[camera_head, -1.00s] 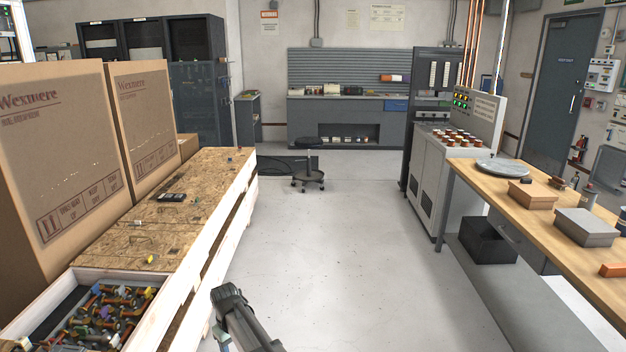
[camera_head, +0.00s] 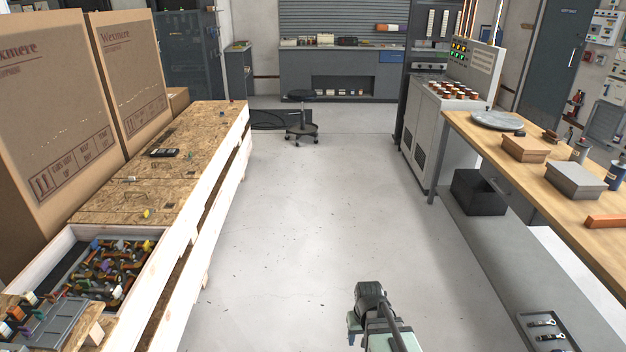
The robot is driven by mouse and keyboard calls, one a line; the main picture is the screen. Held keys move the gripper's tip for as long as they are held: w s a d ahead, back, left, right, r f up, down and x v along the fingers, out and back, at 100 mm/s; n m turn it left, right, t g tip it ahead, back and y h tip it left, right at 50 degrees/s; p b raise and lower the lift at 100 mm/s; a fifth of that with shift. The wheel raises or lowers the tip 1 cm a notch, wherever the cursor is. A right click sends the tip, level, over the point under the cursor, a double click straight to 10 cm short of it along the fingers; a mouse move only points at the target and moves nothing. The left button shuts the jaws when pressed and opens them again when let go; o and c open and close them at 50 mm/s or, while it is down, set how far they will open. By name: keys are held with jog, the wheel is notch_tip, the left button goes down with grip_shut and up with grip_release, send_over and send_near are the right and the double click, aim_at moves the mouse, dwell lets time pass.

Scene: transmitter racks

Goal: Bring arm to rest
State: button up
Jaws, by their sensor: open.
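Part of my arm (camera_head: 376,318) shows at the bottom edge, right of centre, as a dark rounded joint with grey-green links below it. It is over the bare floor of the aisle, between the wooden crate on the left and the workbench on the right. It appears apart from both. No gripper fingers can be made out, and nothing held can be seen. The rest of the arm is cut off by the frame's lower edge.
On the right is a workbench (camera_head: 480,135) with boxes and a disc. A stool (camera_head: 302,125) stands farther back. The aisle floor (camera_head: 300,220) is clear.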

jog(key=s+f+g, duration=0.2)
jog(key=s+f, duration=0.5)
jog(key=s, duration=0.3)
jog(key=s+d+f+g, duration=0.1)
jog(key=s+f+g, duration=0.1)
jog(key=s+f, duration=0.4)
jog(key=s+d+f+g, duration=0.1)
jog(key=s+f, duration=0.6)
jog(key=s, duration=0.8)
jog(key=shift+s+d+f+m+g, duration=0.25)
jog(key=shift+s+f+m+g, duration=0.15)
jog(key=shift+g, duration=0.5)
